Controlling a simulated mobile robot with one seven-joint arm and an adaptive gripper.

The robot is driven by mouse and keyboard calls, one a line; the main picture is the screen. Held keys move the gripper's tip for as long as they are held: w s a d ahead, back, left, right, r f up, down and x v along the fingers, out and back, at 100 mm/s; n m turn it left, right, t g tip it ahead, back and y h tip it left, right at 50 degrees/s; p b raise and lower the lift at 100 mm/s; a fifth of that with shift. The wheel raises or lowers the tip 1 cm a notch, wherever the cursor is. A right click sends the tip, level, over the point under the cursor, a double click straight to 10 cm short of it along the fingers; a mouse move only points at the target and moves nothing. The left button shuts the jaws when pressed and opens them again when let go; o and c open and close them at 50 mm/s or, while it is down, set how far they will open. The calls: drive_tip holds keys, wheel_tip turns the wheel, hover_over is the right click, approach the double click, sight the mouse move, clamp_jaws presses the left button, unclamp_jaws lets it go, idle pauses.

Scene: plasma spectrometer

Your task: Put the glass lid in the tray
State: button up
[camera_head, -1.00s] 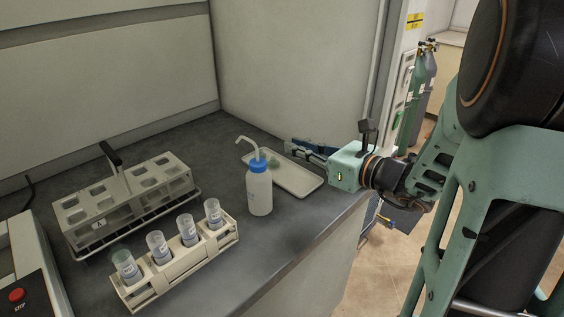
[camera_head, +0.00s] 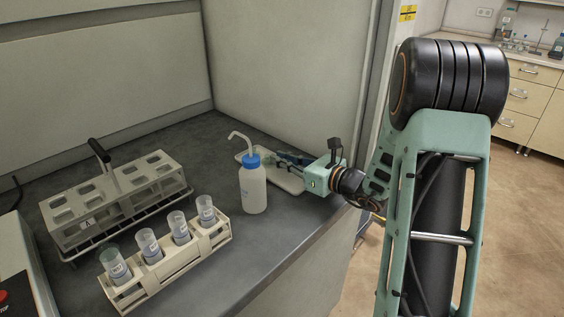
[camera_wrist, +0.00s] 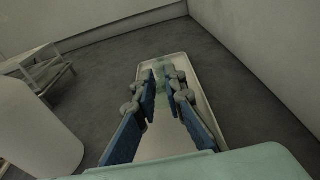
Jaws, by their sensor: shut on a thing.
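The white tray (camera_head: 290,184) lies on the dark bench behind the wash bottle. In the wrist view the tray (camera_wrist: 201,100) spreads under and ahead of my fingers. My gripper (camera_wrist: 160,76) has its blue fingers closed in on a small, pale green, see-through piece, the glass lid (camera_wrist: 160,66). The lid is over the tray's far part. I cannot tell whether it touches the tray floor. In the head view my gripper (camera_head: 283,158) reaches in low over the tray from the right, and the bottle partly hides the tray and fingertips.
The wash bottle (camera_head: 253,188) with a blue cap stands close in front of the tray. A rack of labelled cups (camera_head: 168,262) and a larger tube rack (camera_head: 118,200) stand to the left. The bench wall rises close behind the tray.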

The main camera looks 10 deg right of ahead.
drive_tip(key=shift+f, duration=0.1)
drive_tip(key=shift+f+b, duration=0.65)
drive_tip(key=o, duration=0.8)
drive_tip(key=shift+r, duration=0.1)
drive_tip(key=shift+c, duration=0.2)
drive_tip(key=shift+r, duration=0.1)
drive_tip(key=shift+r+p, duration=0.65)
drive_tip(key=shift+p, duration=0.2)
drive_tip(key=v, duration=1.2)
drive_tip(key=shift+f, duration=0.2)
drive_tip(key=shift+a, duration=0.1)
